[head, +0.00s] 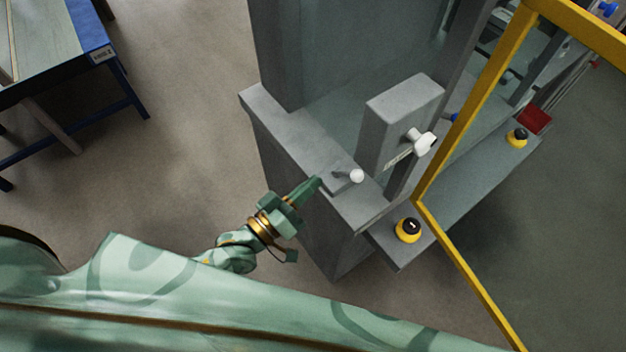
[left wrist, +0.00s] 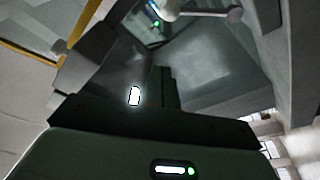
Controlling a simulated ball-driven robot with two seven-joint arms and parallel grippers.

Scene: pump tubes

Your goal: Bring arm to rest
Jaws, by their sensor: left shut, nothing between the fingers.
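My left gripper (head: 306,190) is green with a brass-coloured ring at the wrist. It is shut and empty. In the head view its tip is beside the front corner of a grey machine (head: 290,130), close to a small lever with a white ball knob (head: 356,176); I cannot tell whether they touch. In the left wrist view the dark shut fingers (left wrist: 165,85) point toward grey machine surfaces, with a white rounded part at the top. My right gripper is not in view.
A white handle (head: 424,143) sits on the machine's grey block. Yellow-and-black buttons (head: 408,230) are on its ledge. A yellow frame (head: 470,100) stands at the right. A blue-edged table (head: 90,57) is at the upper left, with open floor (head: 190,120) between.

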